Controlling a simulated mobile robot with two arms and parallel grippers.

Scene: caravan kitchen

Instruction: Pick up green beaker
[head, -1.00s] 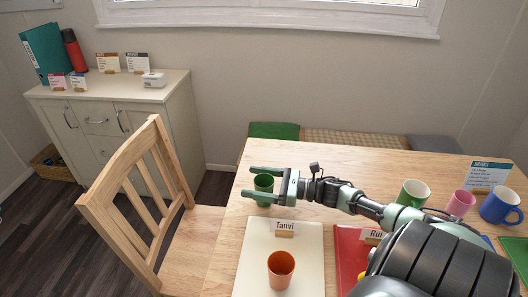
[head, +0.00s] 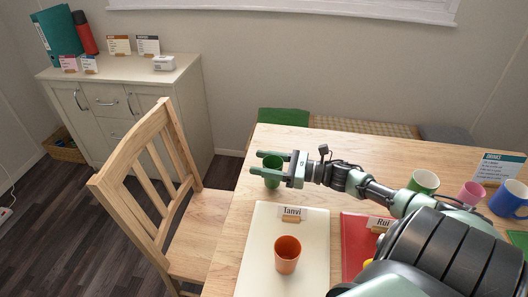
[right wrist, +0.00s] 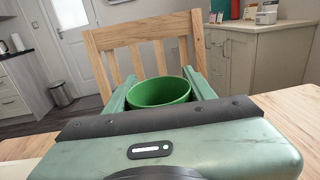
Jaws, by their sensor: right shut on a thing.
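The green beaker (head: 272,172) is at the left end of the wooden table, behind the Tanvi place mat (head: 262,262). My right gripper (head: 270,164) is shut on the beaker, with one finger on each side of it. In the right wrist view the beaker (right wrist: 159,92) sits upright between the two green fingers, its open rim facing the camera. Its base is partly hidden, and I cannot tell whether it touches the table. My left gripper is not in view.
An orange cup (head: 287,254) stands on the Tanvi mat. A red mat (head: 356,246) lies to its right. A wooden chair (head: 190,215) is close at the left.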

